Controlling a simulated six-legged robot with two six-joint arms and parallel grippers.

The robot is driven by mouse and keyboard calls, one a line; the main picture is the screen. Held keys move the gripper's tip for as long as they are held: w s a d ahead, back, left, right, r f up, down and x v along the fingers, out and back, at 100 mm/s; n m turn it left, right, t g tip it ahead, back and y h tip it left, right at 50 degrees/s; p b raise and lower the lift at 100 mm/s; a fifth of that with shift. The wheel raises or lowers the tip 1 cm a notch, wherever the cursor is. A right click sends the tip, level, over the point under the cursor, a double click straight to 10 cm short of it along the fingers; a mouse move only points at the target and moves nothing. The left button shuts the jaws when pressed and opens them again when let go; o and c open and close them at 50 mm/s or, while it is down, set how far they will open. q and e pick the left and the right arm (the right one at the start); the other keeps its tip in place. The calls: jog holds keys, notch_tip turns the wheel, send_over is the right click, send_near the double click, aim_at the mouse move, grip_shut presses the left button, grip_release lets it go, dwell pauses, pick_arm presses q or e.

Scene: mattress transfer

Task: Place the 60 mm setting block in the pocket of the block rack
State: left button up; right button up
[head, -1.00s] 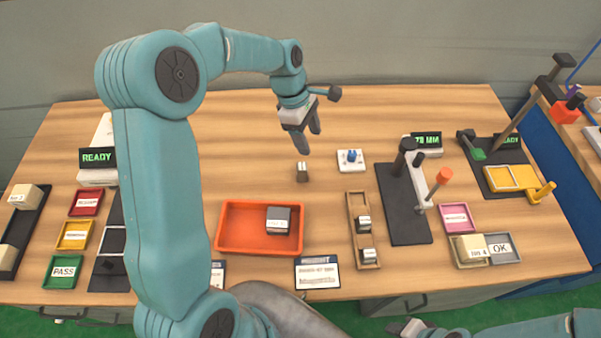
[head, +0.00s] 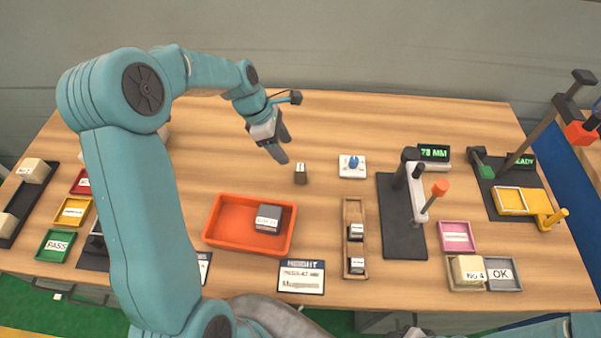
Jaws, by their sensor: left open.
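A small dark block (head: 300,174) with a pale top stands alone on the table; it may be the 60 mm setting block, but its marking is too small to read. The wooden block rack (head: 346,260) lies nearer the front, to the right of that block. Two metallic blocks (head: 356,232) sit in its middle and near end, and its far end is empty. My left gripper (head: 280,150) is open and empty, just behind and left of the small dark block, apart from it. My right gripper (head: 414,333) barely shows at the bottom edge; its jaws are unclear.
An orange tray (head: 222,240) holding a dark grey block (head: 268,218) lies left of the rack. A black gauge stand (head: 404,240) is right of it, beside a "78 MM" display (head: 434,153). A white plate with a blue knob (head: 352,166) is behind the rack.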

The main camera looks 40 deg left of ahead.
aim_at(298, 167)
pick_arm(q)
jog(key=x, duration=0.5)
jog(key=shift+s+d+f, duration=0.1)
jog(key=shift+d+f, duration=0.1)
jog(key=shift+f, duration=0.05)
jog(key=shift+w+p+x, duration=0.2)
jog(key=shift+p+x, duration=0.5)
jog(key=shift+x, duration=2.15)
jog(key=shift+a, duration=0.1)
grip_shut()
jog(key=shift+r, duration=0.15)
notch_tip(298, 167, up, 20)
jog(key=w+d+f+m+g, duration=0.15)
jog(key=d+f+m, duration=0.35)
jog(key=d, duration=0.6)
jog(key=s+f+m+g+y, duration=0.1)
jog(key=m, duration=0.5)
jog(key=s+f+m+g+y, duration=0.1)
jog(key=s+m+g, duration=0.1)
jog(key=m, duration=0.5)
jog(key=s+f+m+g+y, duration=0.1)
jog(key=m+g+y, duration=0.1)
jog(key=m, duration=0.4)
jog(key=shift+s+d+b, duration=0.3)
jog(key=shift+s+b, duration=0.05)
jog(key=shift+b, duration=0.05)
